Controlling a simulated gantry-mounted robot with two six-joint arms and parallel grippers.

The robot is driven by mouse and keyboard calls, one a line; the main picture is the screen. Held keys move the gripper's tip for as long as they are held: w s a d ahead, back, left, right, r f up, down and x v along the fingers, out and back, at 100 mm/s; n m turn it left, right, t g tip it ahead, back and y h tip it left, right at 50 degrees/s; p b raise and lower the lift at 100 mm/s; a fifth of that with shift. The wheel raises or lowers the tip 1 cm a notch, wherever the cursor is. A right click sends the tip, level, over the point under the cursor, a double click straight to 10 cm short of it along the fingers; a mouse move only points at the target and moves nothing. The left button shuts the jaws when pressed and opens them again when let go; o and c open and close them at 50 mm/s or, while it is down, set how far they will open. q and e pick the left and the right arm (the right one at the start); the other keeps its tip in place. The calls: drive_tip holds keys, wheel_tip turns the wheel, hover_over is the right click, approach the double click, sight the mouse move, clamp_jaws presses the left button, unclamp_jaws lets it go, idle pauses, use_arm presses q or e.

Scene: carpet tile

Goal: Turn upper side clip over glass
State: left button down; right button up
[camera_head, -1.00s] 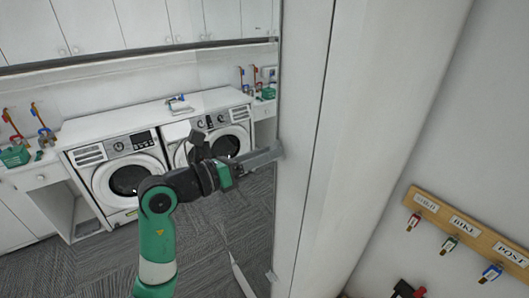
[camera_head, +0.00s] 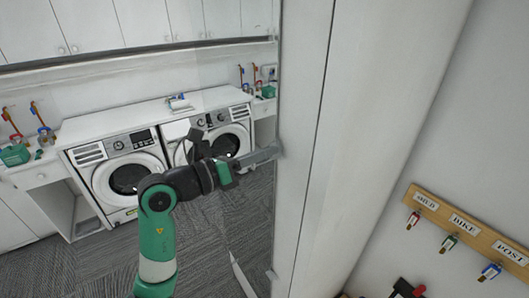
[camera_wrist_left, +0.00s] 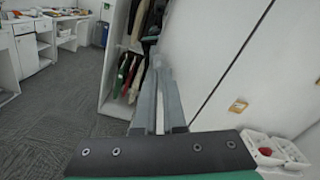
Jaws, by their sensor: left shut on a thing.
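My left gripper (camera_head: 272,153) reaches right to the edge of a white upright panel (camera_head: 305,130). Its long grey fingers are shut on a small pale clip (camera_head: 280,149) at that edge; the fingers hide most of it. The wrist view shows the fingers (camera_wrist_left: 158,70) close together, pointing away; the clip cannot be made out there. A second small pale clip (camera_head: 271,275) sits lower on the same edge. A faint clear glass pane (camera_head: 215,75) seems to stand left of the panel, with a pale lower edge strip (camera_head: 238,268). My right gripper is not in view.
Two washing machines (camera_head: 125,170) stand under a white counter behind my left arm. A wooden key rack (camera_head: 465,232) hangs on the right wall. Clothes (camera_wrist_left: 130,75) hang beyond the fingers in the wrist view. Grey carpet (camera_head: 95,262) is open at lower left.

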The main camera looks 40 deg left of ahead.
use_arm(q)
drive_tip(key=n, duration=1.2)
drive_tip(key=shift+a+f+n, duration=0.1)
drive_tip(key=shift+n, duration=0.2)
idle(0.3)
drive_tip(key=c, duration=1)
unclamp_jaws()
drive_tip(key=shift+s, duration=0.1)
drive_tip(key=s+a+b, duration=0.1)
drive_tip(key=s+a, duration=0.1)
drive_tip(key=s, duration=0.9)
drive_tip(key=shift+s+b, duration=0.15)
drive_tip(key=shift+b, duration=0.2)
